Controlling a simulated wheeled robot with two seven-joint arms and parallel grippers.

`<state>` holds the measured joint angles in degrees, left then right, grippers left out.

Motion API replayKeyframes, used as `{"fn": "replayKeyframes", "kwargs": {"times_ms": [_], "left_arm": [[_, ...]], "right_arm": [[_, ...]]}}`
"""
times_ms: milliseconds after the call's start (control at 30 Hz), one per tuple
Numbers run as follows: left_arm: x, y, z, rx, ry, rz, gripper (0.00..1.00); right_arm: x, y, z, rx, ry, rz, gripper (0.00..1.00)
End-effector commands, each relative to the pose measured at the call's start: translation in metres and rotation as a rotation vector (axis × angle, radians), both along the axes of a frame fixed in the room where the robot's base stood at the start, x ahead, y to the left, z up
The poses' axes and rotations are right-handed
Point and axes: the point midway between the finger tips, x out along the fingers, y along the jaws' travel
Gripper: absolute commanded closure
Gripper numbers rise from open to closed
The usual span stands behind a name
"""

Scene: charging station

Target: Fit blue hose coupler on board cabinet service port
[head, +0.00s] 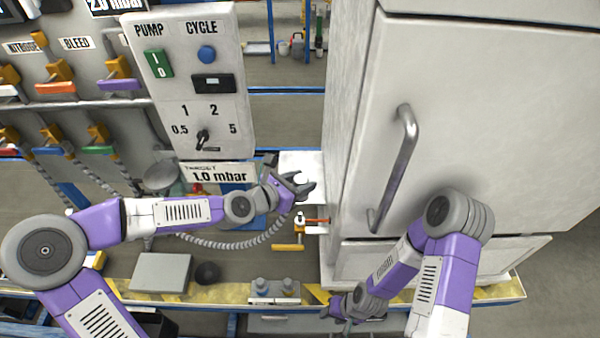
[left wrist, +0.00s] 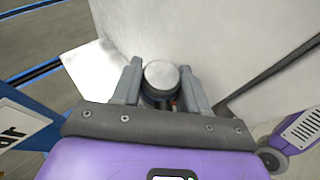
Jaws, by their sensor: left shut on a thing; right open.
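My left gripper (head: 306,187) is beside the left side of the big white cabinet (head: 345,150). In the left wrist view its fingers (left wrist: 160,92) are shut on a round part (left wrist: 162,74) with a pale grey end and a dark body. My right gripper (head: 340,310) is open and low in front of the cabinet, apart from the coupler.
A ribbed grey hose (head: 235,243) curves up towards the left gripper. A yellow handle (head: 287,248) sits below the fitting. A panel with a 1.0 mbar label (head: 220,174) stands left. A grey box (head: 162,272) and dark ball (head: 207,273) lie on the ledge. The cabinet's handle (head: 394,170) sticks out.

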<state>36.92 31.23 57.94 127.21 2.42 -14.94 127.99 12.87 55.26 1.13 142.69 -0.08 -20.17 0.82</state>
Motion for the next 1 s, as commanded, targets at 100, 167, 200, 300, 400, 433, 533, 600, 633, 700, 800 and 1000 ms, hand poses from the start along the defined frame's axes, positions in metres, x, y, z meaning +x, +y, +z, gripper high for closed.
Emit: {"fn": "replayKeyframes", "kwargs": {"times_ms": [100,167,200,300,400,433,533,600,633,700,800,1000], "left_arm": [[0.000,0.000,0.001,0.000,-0.001,-0.001,0.94],[0.000,0.000,0.000,0.000,-0.001,0.000,0.94],[0.000,0.000,0.000,0.000,-0.001,0.000,0.94],[0.000,0.000,0.001,-0.001,-0.001,0.000,0.94],[-0.001,0.002,0.002,-0.002,0.003,0.002,0.94],[-0.002,0.003,0.001,-0.001,0.002,0.002,0.94],[-0.001,0.002,-0.011,-0.001,0.001,0.002,0.94],[-0.001,0.002,-0.018,-0.002,0.002,0.002,0.94],[-0.001,0.002,-0.022,-0.002,0.002,0.002,0.94],[-0.001,0.002,-0.029,-0.001,0.001,0.002,0.94],[-0.002,0.002,-0.039,-0.001,0.002,0.002,0.94],[-0.002,0.002,-0.052,0.000,0.000,0.001,0.94]], "right_arm": [[0.000,0.000,0.000,0.000,0.001,0.000,0.57],[0.000,0.000,0.000,0.000,0.001,0.000,0.57],[0.000,0.000,0.000,0.000,0.001,0.000,0.57],[0.000,0.000,0.001,0.000,0.001,0.000,0.57],[0.000,0.000,0.006,0.000,0.001,0.000,0.57],[0.000,0.000,0.006,0.000,0.001,0.000,0.57],[0.000,0.000,-0.004,0.000,0.000,0.000,0.57],[0.000,0.000,-0.010,0.000,0.001,0.000,0.57],[0.000,0.000,-0.012,0.000,0.001,0.000,0.57],[0.000,0.000,-0.018,0.000,0.001,0.000,0.57],[0.000,0.000,-0.024,0.000,0.001,0.000,0.57],[0.000,0.000,-0.034,0.000,0.001,0.000,0.57]]}}
